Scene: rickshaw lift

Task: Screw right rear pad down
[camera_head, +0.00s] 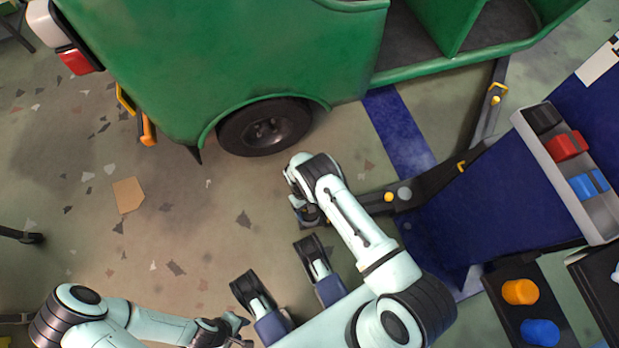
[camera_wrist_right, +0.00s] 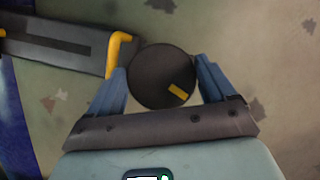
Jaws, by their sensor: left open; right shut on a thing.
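In the right wrist view, the round dark pad (camera_wrist_right: 160,72) with a yellow mark on its top sits between the two blue fingers of my right gripper (camera_wrist_right: 163,88), which is shut on it. The pad is at the end of the dark lift arm (camera_wrist_right: 55,45), beside its yellow bracket. In the head view my right gripper (camera_head: 304,213) is low, just below the rickshaw's rear wheel (camera_head: 264,127), and mostly hides the pad. My left gripper (camera_head: 236,326) is open and empty at the bottom of the head view, away from the lift.
The green rickshaw (camera_head: 220,55) stands above the gripper in the head view. A lift arm (camera_head: 428,186) runs right to the blue lift base (camera_head: 495,200). A grey tray (camera_head: 565,185) with coloured items lies at the right. The floor at left is mostly clear.

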